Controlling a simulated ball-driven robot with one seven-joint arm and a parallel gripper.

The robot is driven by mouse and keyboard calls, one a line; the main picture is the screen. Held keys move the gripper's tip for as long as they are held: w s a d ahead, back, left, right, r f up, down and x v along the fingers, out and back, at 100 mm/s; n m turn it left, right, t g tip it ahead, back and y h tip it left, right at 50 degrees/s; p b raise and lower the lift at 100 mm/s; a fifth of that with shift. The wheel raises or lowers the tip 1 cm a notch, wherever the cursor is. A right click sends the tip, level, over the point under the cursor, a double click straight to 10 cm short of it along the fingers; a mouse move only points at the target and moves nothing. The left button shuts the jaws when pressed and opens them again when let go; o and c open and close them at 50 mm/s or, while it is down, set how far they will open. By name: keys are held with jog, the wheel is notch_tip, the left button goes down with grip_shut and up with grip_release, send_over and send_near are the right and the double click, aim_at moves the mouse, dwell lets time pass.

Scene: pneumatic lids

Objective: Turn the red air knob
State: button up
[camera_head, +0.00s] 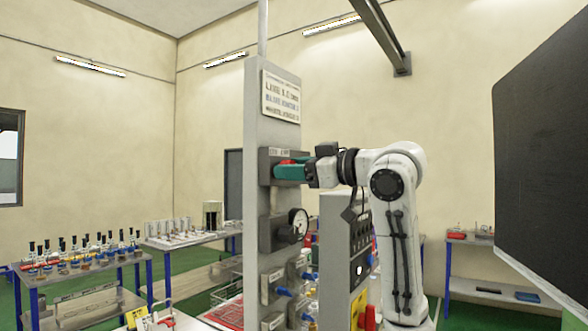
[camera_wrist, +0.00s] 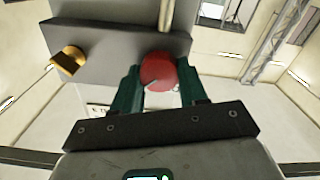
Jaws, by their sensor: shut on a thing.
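The red air knob (camera_wrist: 161,72) sits on a grey block in the wrist view, between the two green fingers of my gripper (camera_wrist: 160,88). The fingers are shut on the knob from both sides. In the head view my gripper (camera_head: 290,172) reaches the upper block on the grey column (camera_head: 258,222), and only a sliver of the red knob (camera_head: 287,161) shows above the green finger. The rest of the knob is hidden there by the gripper.
A brass fitting (camera_wrist: 68,60) projects from the block to the left of the knob. A pressure gauge (camera_head: 299,222) and several blue-handled valves are lower on the column. A grey control box (camera_head: 345,235) stands close to the arm. A dark panel (camera_head: 545,150) is at right.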

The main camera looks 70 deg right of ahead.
jog(key=shift+w+a+f+n+b, duration=0.1)
jog(key=shift+n+b, duration=2.3)
jog(key=shift+n, duration=2.1)
jog(key=shift+w+a+f+n+b, duration=0.1)
jog(key=shift+n+b, duration=2.25)
jog(key=shift+n, duration=2.15)
jog(key=o, duration=1.1)
jog(key=shift+f, duration=0.1)
jog(key=shift+c, duration=0.2)
jog(key=shift+s, duration=0.15)
